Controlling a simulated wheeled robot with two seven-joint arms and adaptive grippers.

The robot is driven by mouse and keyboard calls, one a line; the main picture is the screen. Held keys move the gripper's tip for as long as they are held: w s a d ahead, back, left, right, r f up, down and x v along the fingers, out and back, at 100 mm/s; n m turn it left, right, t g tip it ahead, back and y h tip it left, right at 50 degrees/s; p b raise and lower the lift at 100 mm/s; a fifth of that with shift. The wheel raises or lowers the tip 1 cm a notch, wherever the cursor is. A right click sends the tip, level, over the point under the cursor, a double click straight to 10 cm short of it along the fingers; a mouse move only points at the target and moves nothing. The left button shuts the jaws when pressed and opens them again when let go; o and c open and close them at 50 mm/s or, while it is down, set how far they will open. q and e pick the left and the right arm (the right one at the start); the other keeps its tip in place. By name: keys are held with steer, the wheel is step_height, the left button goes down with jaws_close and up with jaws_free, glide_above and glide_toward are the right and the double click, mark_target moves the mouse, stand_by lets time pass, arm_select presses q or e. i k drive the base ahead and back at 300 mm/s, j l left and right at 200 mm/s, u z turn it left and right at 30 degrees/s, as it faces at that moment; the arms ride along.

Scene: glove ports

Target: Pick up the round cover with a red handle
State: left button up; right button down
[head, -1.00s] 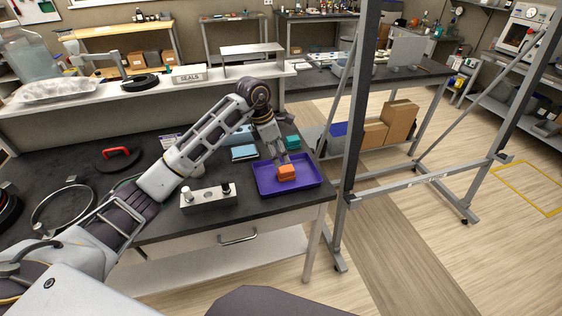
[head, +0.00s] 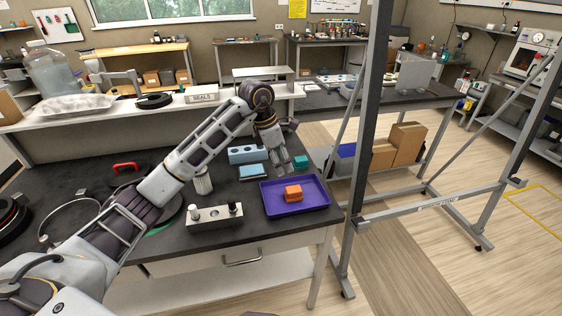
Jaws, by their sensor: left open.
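The round cover (head: 115,180) is a dark disc with a red handle (head: 126,168) on top. It lies on the dark workbench (head: 100,160) at the left, and my left forearm hides part of it. My left gripper (head: 280,165) is open and empty, just above the back edge of the purple tray, well to the right of the cover. An orange block (head: 293,193) sits in the purple tray (head: 310,203), apart from the fingers. My right gripper is out of view.
A metal block with posts (head: 215,217) stands left of the tray. Light blue blocks (head: 249,154) and a teal block (head: 301,161) lie near the gripper. A metal ring (head: 45,228) lies at the left. A raised shelf (head: 60,118) runs behind. A grey frame post (head: 368,110) stands right of the bench.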

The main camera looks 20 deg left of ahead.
mark_target(132, 170)
steer(key=u, duration=1.95)
